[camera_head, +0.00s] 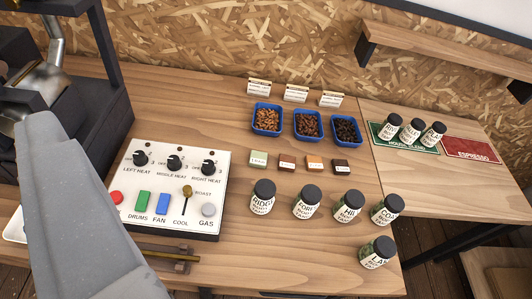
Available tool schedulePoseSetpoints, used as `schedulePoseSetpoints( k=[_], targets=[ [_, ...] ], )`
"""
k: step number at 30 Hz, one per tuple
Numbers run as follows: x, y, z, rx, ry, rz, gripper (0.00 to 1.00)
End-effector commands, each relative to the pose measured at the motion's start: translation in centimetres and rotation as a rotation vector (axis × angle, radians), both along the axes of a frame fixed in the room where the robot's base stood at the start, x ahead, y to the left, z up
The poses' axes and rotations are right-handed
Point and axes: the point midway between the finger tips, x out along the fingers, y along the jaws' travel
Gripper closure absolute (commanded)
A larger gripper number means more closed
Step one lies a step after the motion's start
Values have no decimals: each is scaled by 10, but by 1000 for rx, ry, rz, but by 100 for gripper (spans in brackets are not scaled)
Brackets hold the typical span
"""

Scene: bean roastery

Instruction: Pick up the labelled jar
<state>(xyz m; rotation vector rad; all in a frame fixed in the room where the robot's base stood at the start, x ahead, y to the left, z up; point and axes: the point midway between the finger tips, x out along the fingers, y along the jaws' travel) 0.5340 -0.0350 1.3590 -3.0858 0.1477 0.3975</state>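Several small glass jars with black lids and white labels stand on the wooden table. The front row holds a jar reading "RIDG" (262,198), one reading "FORE" (306,203), one reading "HI" (348,209) and one reading "COA" (386,211). A jar reading "LA" (376,254) stands nearer the front edge. Three more labelled jars, the left one (389,128), the middle one (411,131) and the right one (433,135), stand at the green mat (408,150). A grey part of my arm fills the lower left. No gripper fingers can be made out.
A control panel (200,160) with knobs and buttons is left of the jars. Blue bean trays (308,136), small colour blocks (287,162) and cards (296,93) are behind them. A red mat (473,151) lies right. A wooden shelf (440,50) overhangs the back right.

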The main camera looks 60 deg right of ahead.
Motion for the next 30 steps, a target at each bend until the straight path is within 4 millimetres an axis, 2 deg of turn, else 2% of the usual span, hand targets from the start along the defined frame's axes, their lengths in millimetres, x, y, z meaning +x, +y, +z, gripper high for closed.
schedulePoseSetpoints(
  k=[1,2,3,5,6,8,9,12,15,18,21,25,30],
  targets=[
    [21,-23,-49,8,32,-47,28],
    [32,-37,-73,13,38,-74,28],
    [44,-58,-109,20,53,-113,28],
    [55,-90,-158,29,64,-173,28],
    [59,-113,-193,34,75,-214,28],
    [59,-145,-242,40,88,-275,28],
    [56,-166,-273,43,95,-315,28],
    [40,-211,-339,47,111,-404,28],
    [19,-242,-388,45,126,-473,28],
    [3,-262,-417,41,131,-517,28],
    [-6,-271,-432,38,135,-541,28],
    [-5,-276,-437,36,133,-547,28],
    [9,-286,-441,36,129,-546,28]
  ],
)
